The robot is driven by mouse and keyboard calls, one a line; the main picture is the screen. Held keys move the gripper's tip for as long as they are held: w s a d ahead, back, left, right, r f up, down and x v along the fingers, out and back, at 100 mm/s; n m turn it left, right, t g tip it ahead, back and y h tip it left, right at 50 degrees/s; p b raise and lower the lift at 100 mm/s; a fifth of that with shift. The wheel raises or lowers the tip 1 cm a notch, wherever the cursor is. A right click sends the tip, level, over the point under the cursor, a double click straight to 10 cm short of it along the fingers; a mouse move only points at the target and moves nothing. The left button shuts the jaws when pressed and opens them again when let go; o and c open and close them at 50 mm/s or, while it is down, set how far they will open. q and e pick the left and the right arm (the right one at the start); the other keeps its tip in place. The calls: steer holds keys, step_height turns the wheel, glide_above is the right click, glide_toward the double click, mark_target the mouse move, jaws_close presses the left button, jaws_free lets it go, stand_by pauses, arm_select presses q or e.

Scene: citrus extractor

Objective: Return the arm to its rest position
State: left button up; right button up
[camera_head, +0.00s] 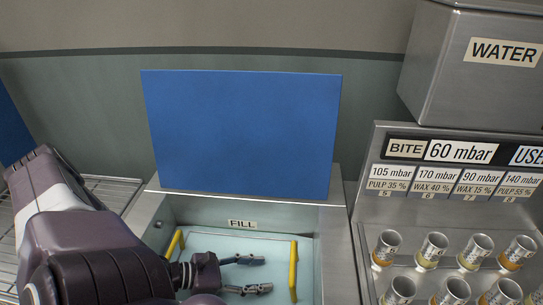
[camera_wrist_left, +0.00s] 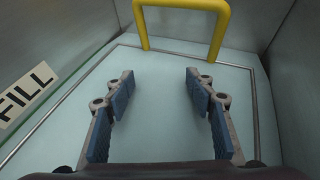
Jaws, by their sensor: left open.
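My left gripper (camera_head: 262,274) is open and empty in the head view. It hangs over the pale floor of the steel compartment labelled FILL (camera_head: 242,224). My left arm (camera_head: 85,245) comes in from the left and covers part of the compartment's left side. In the left wrist view, the two blue-padded fingers (camera_wrist_left: 160,112) stand wide apart with nothing between them. A yellow handle (camera_wrist_left: 222,28) stands beyond the fingertips, apart from them. My right gripper is not in view.
A blue panel (camera_head: 240,130) stands upright behind the compartment. Yellow handles flank my gripper; the right one (camera_head: 293,270) shows clearly. To the right are a rack with several sample tubes (camera_head: 432,249), a BITE 60 mbar panel (camera_head: 455,151) and a WATER box (camera_head: 470,75). A wire shelf (camera_head: 112,192) lies left.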

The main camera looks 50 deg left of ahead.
arm_select(q)
steer(key=shift+v, duration=0.8)
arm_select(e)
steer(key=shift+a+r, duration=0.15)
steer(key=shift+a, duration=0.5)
arm_select(q)
steer(key=shift+r, duration=0.15)
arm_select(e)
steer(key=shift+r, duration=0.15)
